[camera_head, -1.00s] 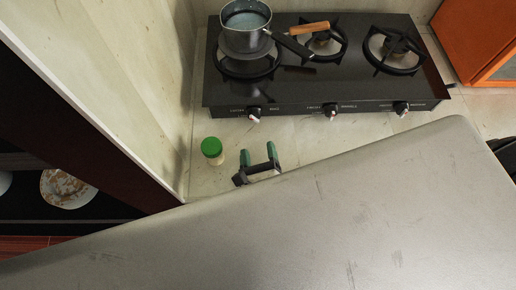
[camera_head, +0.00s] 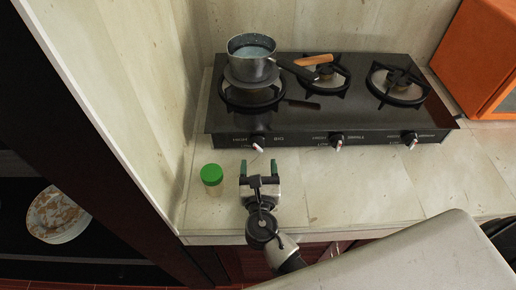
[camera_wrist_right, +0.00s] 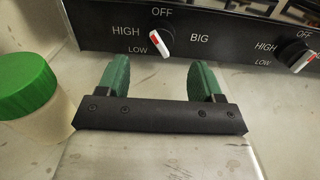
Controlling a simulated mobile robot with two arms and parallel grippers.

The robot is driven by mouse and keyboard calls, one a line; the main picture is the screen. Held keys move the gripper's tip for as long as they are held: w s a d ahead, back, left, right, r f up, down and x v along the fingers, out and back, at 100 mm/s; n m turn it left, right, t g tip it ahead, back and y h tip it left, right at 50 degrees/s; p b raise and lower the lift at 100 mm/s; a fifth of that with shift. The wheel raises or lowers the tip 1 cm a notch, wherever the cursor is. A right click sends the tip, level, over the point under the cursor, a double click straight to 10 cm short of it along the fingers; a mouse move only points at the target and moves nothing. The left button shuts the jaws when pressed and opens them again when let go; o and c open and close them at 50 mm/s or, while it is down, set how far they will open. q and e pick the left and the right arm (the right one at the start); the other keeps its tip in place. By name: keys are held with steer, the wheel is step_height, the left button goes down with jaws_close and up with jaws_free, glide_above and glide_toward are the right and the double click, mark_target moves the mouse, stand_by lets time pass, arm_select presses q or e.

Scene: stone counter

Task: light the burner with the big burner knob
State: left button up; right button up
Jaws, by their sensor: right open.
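The big burner knob (camera_head: 258,142) is at the left of the black stove's front panel. In the right wrist view the knob (camera_wrist_right: 160,40) is marked BIG, and its red and white bar is slanted. My right gripper (camera_head: 259,168) is open and empty just in front of the knob, not touching it. In the right wrist view the green fingertips (camera_wrist_right: 160,70) are apart, with the knob beyond the gap. The left burner (camera_head: 236,101) has a grey pot (camera_head: 251,65) on it, and I see no flame. My left gripper is not in view.
A green-lidded jar (camera_head: 212,180) stands close to the left of my right gripper. Two more knobs (camera_head: 337,142) are farther right on the stove (camera_head: 310,122). A pale wall (camera_head: 125,90) is at the left. A grey metal surface (camera_head: 420,255) covers the lower right.

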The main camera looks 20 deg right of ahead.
mark_target(259, 150)
steer(key=x, duration=0.4)
steer(key=shift+w+d+p, duration=0.1)
steer(key=shift+w+p, duration=0.2)
steer(key=shift+w, duration=0.05)
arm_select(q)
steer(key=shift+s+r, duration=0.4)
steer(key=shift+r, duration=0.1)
arm_select(e)
steer(key=shift+w+d, duration=0.2)
steer(key=shift+w, duration=0.5)
steer(key=shift+c, duration=0.3)
steer(key=c, duration=0.9)
steer(key=shift+o, duration=0.2)
steer(key=shift+r+n+p, duration=0.15)
steer(key=shift+n+p, duration=0.75)
steer(key=shift+p, duration=0.25)
steer(key=n+p, duration=0.2)
steer(key=shift+n, duration=0.3)
steer(key=n+p, duration=0.3)
steer(key=n, duration=0.1)
steer(key=shift+d+p, duration=0.1)
steer(key=shift+p, duration=0.3)
arm_select(q)
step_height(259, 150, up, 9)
steer(key=p, duration=0.1)
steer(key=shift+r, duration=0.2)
arm_select(e)
steer(key=shift+n, duration=1.1)
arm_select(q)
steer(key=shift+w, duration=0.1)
